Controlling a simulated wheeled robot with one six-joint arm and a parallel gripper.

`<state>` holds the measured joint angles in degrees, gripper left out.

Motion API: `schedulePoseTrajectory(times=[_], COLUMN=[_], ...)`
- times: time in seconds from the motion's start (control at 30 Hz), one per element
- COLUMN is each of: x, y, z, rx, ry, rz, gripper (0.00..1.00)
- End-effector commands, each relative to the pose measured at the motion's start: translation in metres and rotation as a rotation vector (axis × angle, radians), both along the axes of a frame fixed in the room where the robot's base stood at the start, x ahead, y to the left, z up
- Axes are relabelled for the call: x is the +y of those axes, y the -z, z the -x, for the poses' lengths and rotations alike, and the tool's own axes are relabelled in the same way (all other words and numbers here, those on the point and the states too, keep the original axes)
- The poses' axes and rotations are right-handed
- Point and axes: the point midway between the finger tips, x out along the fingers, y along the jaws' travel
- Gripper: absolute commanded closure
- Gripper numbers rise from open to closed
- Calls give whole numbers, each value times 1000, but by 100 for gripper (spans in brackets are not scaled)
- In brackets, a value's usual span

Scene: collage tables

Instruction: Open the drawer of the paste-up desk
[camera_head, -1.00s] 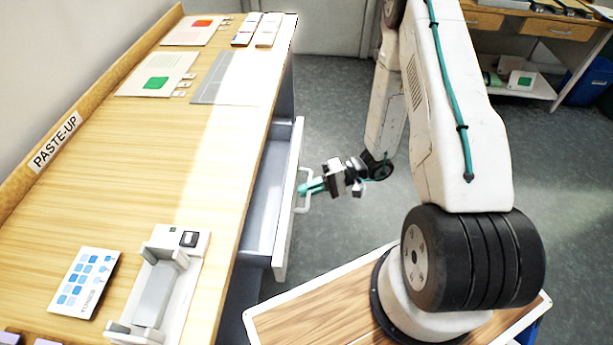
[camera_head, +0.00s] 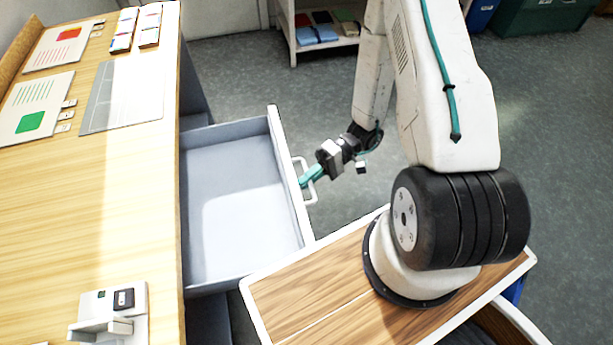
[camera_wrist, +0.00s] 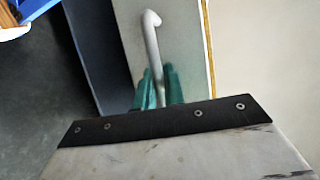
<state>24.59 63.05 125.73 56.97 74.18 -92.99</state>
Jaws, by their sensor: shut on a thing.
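The paste-up desk (camera_head: 105,180) has a pale wooden top and stands at the left of the head view. Its drawer (camera_head: 235,190) is pulled well out, and its grey inside looks empty. The drawer's white handle (camera_head: 310,196) is on the front panel and also shows in the wrist view (camera_wrist: 152,45). My gripper (camera_head: 308,178) is shut on the handle with its teal fingers, which show on either side of the bar in the wrist view (camera_wrist: 160,88). The exact contact at the fingertips is partly hidden.
On the desk are a grey mat (camera_head: 122,95), printed sheets (camera_head: 36,108) and a white fixture (camera_head: 112,312). My wood-topped base stands close to the drawer's front corner. A white shelf (camera_head: 322,35) stands at the back. Grey floor (camera_head: 240,75) is clear beyond the drawer.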

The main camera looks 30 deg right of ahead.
Motion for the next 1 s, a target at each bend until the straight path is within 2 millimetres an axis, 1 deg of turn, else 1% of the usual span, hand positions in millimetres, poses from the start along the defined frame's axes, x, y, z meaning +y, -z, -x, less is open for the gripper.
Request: schedulePoseTrajectory(times=[0.03, 0.2, 0.23, 0.47, 0.57, 0.67, 0.9, 1.0], x=[-1, -2, -2, -1, -3, -14, -54, -66], y=[-1, -1, -1, 0, -1, -3, -10, -13], z=[-4, -4, -4, -2, -3, -5, -12, -15], rx=[-6, -6, -6, -3, -3, -5, -6, -5], ry=[7, 8, 8, 4, 5, 6, 8, 7], rz=[2, 2, 1, 1, 0, 1, 2, 2], gripper=[100, 100, 81, 81, 81, 81, 81, 81])
